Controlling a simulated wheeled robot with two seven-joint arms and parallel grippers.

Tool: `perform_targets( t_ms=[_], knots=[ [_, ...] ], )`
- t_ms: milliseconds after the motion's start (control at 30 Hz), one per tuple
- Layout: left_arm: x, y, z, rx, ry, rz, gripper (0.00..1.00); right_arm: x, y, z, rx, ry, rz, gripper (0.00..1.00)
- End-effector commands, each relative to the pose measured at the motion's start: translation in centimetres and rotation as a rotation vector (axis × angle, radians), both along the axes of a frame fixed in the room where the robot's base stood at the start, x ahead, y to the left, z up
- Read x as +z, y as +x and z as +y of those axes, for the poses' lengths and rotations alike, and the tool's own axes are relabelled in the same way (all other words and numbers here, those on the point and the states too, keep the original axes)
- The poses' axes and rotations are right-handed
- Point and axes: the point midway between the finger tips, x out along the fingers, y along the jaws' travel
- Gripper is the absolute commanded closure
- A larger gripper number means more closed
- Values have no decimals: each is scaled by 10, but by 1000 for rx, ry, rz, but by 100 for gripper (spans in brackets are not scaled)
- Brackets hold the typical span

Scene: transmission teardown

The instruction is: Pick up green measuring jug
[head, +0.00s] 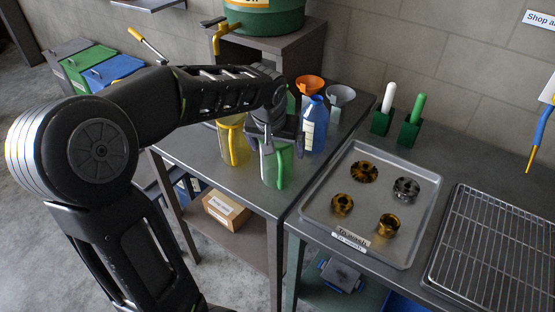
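The green measuring jug (270,168) stands on the dark table near its front edge, a clear-grey body with a green handle facing right. My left arm reaches in from the left, and my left gripper (268,143) points down at the jug's top. The gripper and wrist hide part of the rim. I cannot tell whether the fingers touch the jug or are closed on it. My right gripper is not in view.
Close behind stand a yellow-handled jug (232,142), a blue bottle (314,125), an orange funnel (309,85) and a grey funnel (341,96). At right, a tray (318,217) holds several metal parts, beside a wire rack (495,255). Two green brush holders (381,122) stand behind.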

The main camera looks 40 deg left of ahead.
Motion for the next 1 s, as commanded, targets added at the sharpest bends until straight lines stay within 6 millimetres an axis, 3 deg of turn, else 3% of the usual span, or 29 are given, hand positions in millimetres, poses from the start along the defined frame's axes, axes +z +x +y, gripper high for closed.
perform_targets(
  t_ms=[667,1000],
  knots=[
    [-6,2,1,0,-1,0,4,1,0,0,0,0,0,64],
    [-6,2,1,0,-1,0,31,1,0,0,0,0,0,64]
  ],
)
